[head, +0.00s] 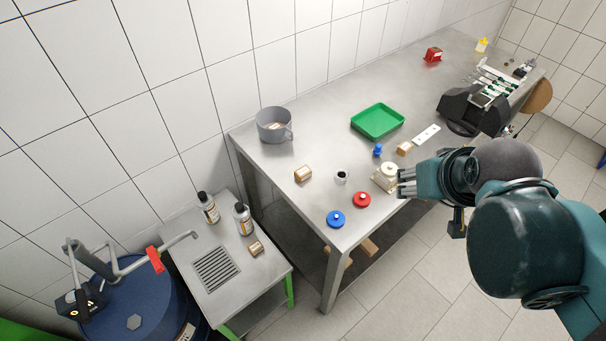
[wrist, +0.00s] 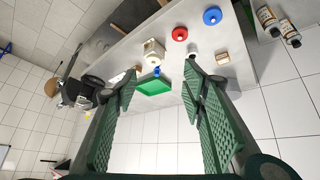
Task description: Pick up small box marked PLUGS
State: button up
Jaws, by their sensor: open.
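Several small brown cardboard boxes are in view, and I cannot read PLUGS on any of them. In the head view, one box (head: 303,174) lies on the steel bench at the left. Another box (head: 405,149) lies near the green tray. A third box (head: 257,248) lies on the low side table. In the wrist view, a brown box (wrist: 222,58) shows right of the fingers. My gripper (head: 402,183) is beside a cream-coloured part (head: 385,177) at the bench's front edge. The wrist view shows its fingers (wrist: 160,88) apart with nothing between them.
On the bench (head: 325,135) stand a grey pot (head: 274,125), a green tray (head: 377,120), a red knob (head: 362,200), a blue knob (head: 335,218) and a small cup (head: 341,177). Two bottles (head: 209,207) (head: 243,217) stand on the side table. Bench space left of the tray is clear.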

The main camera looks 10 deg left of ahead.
jog(key=w+a+f+n+g, duration=0.1)
jog(key=w+a+n+g, duration=0.1)
jog(key=w+a+n, duration=0.6)
jog(key=n+g+h+b, duration=0.2)
jog(key=n+h, duration=0.1)
jog(key=n, duration=1.4)
send_over(298, 175)
notch_tip(298, 175, down, 21)
jog(key=shift+s+a+f+n, duration=0.1)
jog(key=shift+s+a+n, duration=0.25)
jog(key=shift+a, duration=0.1)
jog(key=shift+f, duration=0.1)
jog(key=shift+x, duration=1.2)
jog(key=shift+w+d, duration=0.1)
